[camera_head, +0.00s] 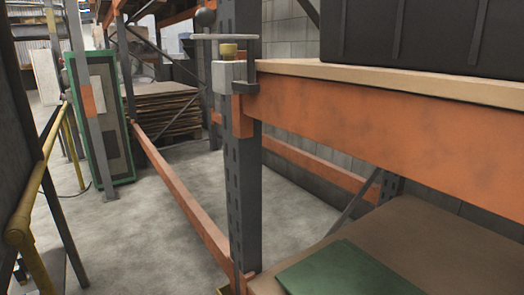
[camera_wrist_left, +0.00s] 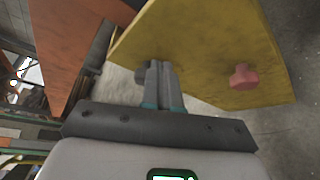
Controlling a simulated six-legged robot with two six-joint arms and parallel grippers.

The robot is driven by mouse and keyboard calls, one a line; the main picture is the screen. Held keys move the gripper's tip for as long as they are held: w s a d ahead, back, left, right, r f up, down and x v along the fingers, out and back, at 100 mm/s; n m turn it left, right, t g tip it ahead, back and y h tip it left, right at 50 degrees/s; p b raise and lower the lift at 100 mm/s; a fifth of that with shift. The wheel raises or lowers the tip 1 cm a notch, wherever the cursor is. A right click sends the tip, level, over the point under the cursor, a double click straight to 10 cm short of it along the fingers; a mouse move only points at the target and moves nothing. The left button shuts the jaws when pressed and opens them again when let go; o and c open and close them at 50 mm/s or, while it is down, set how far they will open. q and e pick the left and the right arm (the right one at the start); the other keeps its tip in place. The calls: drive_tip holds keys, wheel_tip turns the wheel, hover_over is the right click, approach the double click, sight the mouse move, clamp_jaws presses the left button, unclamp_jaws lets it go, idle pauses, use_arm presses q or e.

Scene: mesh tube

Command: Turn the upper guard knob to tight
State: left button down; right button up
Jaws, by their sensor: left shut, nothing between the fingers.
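In the left wrist view a yellow guard plate (camera_wrist_left: 205,45) fills the upper right. It carries a dark knob (camera_wrist_left: 141,75) and a red knob (camera_wrist_left: 243,77). My left gripper (camera_wrist_left: 158,68) is shut and empty, its fingertips right beside the dark knob and partly covering it. I cannot tell whether they touch it. The red knob is clear of the fingers, to the right. I cannot tell which knob is the upper one, nor read any tight mark. Neither gripper shows in the head view. A bit of yellow (camera_head: 224,290) shows at the rack post's foot there.
In the head view a grey rack post (camera_head: 245,190) carries orange beams (camera_head: 400,125) and a grey block with a yellow cap (camera_head: 228,50). A green board (camera_head: 345,270) lies on the lower shelf. A yellow rail (camera_head: 20,232) stands left. Floor between is clear.

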use_arm(q)
drive_tip(key=s+a+p, duration=0.3)
drive_tip(key=s+a, duration=0.1)
drive_tip(key=shift+a+r, duration=0.15)
drive_tip(key=shift+a, duration=0.2)
idle(0.3)
